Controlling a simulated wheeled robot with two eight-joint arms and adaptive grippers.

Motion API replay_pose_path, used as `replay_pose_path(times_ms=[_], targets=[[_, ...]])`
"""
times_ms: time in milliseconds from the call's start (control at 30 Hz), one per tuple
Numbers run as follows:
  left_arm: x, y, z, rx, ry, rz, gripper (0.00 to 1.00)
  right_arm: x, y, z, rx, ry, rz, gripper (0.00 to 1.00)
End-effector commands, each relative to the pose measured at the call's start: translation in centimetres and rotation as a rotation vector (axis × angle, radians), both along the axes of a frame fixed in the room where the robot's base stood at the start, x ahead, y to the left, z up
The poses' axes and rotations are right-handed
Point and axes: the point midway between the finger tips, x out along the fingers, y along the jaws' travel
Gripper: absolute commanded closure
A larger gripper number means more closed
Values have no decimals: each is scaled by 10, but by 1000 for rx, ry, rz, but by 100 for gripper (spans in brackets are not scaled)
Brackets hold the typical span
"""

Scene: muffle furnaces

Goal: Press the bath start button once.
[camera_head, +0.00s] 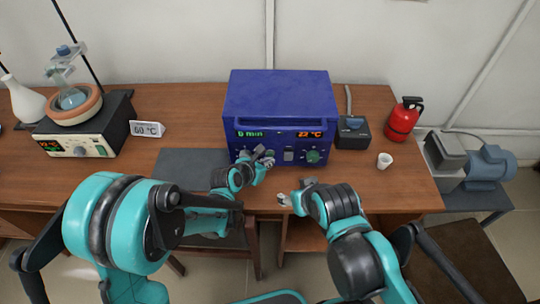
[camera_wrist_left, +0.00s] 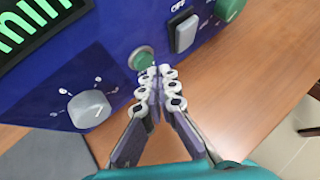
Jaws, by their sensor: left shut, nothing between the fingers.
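A blue box-shaped device (camera_head: 278,97) stands on the table with a "min" display and a "22 °C" display. A small round green button (camera_wrist_left: 141,58) sits on its front, between a grey dial (camera_wrist_left: 89,109) and a grey rocker switch (camera_wrist_left: 183,34). My left gripper (camera_wrist_left: 157,75) is shut and empty, its fingertips right at the lower edge of the green button. I cannot tell whether they touch it. In the head view the left gripper (camera_head: 267,161) is at the device's front. My right gripper (camera_head: 284,199) is low near the table's front edge; its fingers are too small to read.
A larger green knob (camera_head: 313,157) is right of the switch. A small dark box (camera_head: 352,133), a white cup (camera_head: 384,160) and a red extinguisher (camera_head: 403,120) stand at right.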

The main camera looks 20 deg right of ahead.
Motion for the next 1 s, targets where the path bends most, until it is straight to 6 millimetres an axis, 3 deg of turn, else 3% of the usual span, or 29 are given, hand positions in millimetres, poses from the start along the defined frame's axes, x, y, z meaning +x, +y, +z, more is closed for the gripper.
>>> replay_pose_path(times_ms=[1000], targets=[[10, -3, 0, 0, 0, 0, 100, 0, 0, -2, 0, 0, 0, 42]])
